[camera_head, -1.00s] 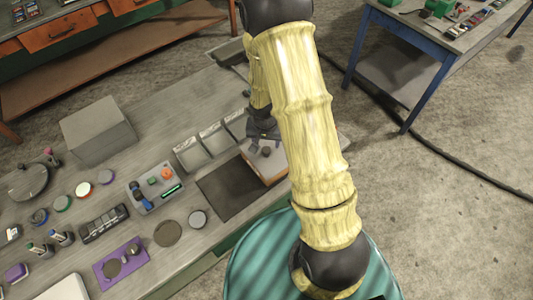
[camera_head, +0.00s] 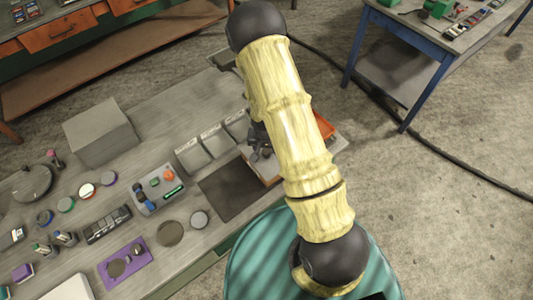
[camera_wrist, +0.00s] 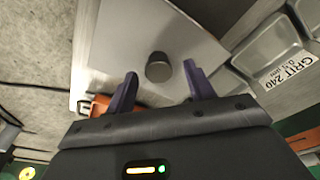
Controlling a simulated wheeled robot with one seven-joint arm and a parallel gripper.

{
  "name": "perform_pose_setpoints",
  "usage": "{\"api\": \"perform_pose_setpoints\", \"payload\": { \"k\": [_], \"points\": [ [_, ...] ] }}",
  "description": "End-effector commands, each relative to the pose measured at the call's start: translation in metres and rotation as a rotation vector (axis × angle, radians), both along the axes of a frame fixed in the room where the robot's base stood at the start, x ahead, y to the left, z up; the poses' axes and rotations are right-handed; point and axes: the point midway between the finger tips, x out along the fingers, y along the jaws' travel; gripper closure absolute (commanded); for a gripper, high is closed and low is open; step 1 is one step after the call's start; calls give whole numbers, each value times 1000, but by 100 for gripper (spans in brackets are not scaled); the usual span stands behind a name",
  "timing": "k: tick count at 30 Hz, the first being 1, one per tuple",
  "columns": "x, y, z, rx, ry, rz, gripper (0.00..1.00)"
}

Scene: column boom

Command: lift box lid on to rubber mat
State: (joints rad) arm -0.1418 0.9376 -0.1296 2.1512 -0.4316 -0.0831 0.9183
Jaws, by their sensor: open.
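The box lid (camera_wrist: 125,50) is a pale flat panel with a dark round knob (camera_wrist: 158,67) in the wrist view. In the head view the lid (camera_head: 262,171) lies on top of the box, partly hidden by my arm and gripper. The rubber mat (camera_head: 228,194) is a dark flat rectangle on the bench, just left of the box and bare. My gripper (camera_wrist: 160,84) is open and empty. Its two fingertips are apart, one to each side of the knob as seen in the wrist view. I cannot tell whether they are level with it.
Open grey bins (camera_head: 193,156) with labels stand in a row behind the mat. A tray of small parts (camera_head: 158,188) and a round dark disc (camera_head: 199,219) lie to the left of the mat. A large grey block (camera_head: 101,133) stands farther back. An orange item (camera_head: 325,124) shows beyond my arm.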

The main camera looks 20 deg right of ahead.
Motion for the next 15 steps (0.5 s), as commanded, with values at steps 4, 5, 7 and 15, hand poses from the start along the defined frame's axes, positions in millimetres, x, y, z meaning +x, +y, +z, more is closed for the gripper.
{"api": "perform_pose_setpoints", "payload": {
  "k": [4,5,7,15],
  "points": [
    [1,0,-6,0,-1,2,46],
    [1,0,-6,0,-1,3,46],
    [1,1,-6,0,-2,3,46],
    [1,1,-6,0,-1,5,46]
  ]
}}
